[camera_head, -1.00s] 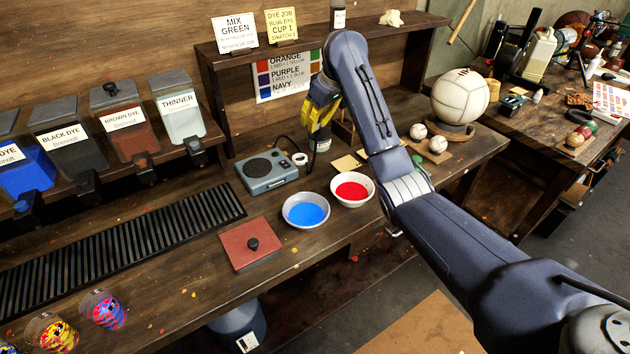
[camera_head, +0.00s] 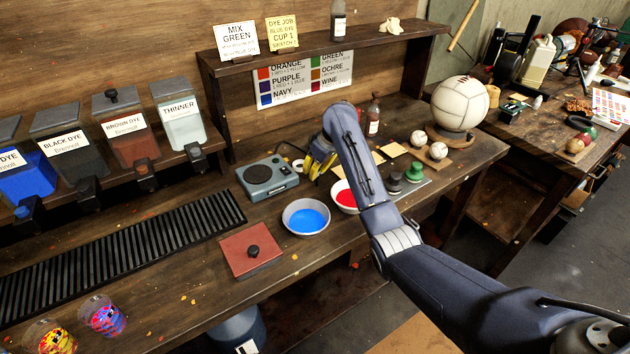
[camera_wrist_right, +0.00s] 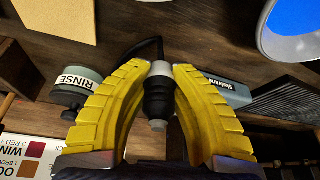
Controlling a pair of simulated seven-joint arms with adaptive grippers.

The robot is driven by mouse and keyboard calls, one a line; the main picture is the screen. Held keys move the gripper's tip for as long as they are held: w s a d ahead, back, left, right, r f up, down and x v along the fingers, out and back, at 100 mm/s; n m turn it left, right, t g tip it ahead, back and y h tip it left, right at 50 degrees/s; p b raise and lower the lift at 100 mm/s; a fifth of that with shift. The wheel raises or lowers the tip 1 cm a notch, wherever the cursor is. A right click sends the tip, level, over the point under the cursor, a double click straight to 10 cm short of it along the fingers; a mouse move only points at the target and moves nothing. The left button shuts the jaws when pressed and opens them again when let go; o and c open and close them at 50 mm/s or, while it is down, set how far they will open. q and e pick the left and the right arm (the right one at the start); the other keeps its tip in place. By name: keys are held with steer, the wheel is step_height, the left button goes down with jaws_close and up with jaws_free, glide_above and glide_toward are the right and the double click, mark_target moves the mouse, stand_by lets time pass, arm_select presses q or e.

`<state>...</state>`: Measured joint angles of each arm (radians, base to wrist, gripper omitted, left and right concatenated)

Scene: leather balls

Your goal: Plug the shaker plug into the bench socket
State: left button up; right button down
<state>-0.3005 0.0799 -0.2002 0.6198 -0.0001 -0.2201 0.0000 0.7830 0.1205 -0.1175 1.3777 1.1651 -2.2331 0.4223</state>
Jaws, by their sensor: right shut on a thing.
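My right gripper (camera_head: 318,168) is low over the bench, just right of the grey shaker (camera_head: 267,176). In the right wrist view its yellow fingers (camera_wrist_right: 158,70) are shut on a dark ribbed plug (camera_wrist_right: 158,98) with a pale collar and a grey end. A dark cable-like shape shows beyond the fingertips. The shaker (camera_wrist_right: 226,92) is right of the fingers there. A small white ring-like thing (camera_head: 298,165) lies beside the shaker; I cannot tell whether it is the bench socket. No other socket is clearly visible. My left gripper is not in view.
Bowls of blue dye (camera_head: 306,217) and red dye (camera_head: 345,197) stand close in front of the gripper. A bottle (camera_head: 373,115) stands behind my arm. A rinse container (camera_wrist_right: 78,85) is left of the fingers. A shelf (camera_head: 330,52) runs above the bench back.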

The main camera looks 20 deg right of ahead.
mark_target(315, 187)
steer(key=shift+f, duration=2.25)
steer(key=shift+f, duration=0.15)
steer(key=c, duration=1.3)
jaws_free()
